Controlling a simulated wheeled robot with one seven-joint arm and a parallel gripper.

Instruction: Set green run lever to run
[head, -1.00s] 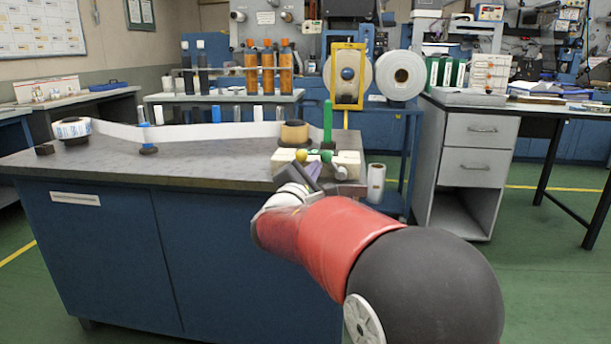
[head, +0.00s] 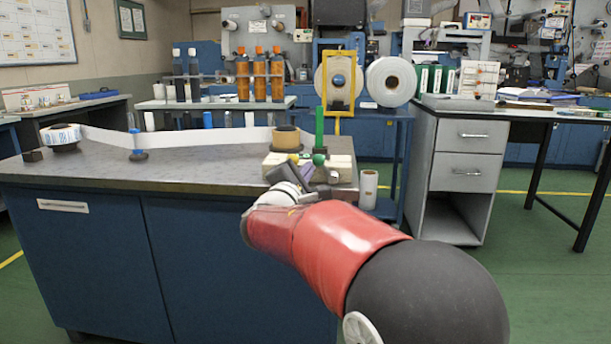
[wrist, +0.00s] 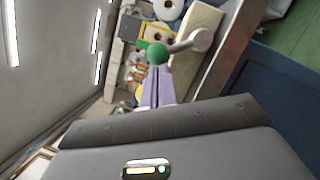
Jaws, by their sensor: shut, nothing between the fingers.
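The green run lever shows as a green ball knob (head: 318,159) on the pale block (head: 341,163) at the bench's right end. In the wrist view the green ball (wrist: 157,54) is large, with a silver rod and cylinder (wrist: 201,40) to its right. My gripper (head: 306,172) is at the block's front edge, just below and left of the knob. In the wrist view its purple fingers (wrist: 157,78) are together and empty, with their tips right by the ball. I cannot tell whether they touch it. Part of the lever is hidden behind my gripper.
A tall green post (head: 319,127) stands behind the knob. A brown roll (head: 286,138) and a white web (head: 200,136) run leftward along the grey bench top (head: 150,172). A white roll (head: 368,189) stands right of the block. Green floor is open at right.

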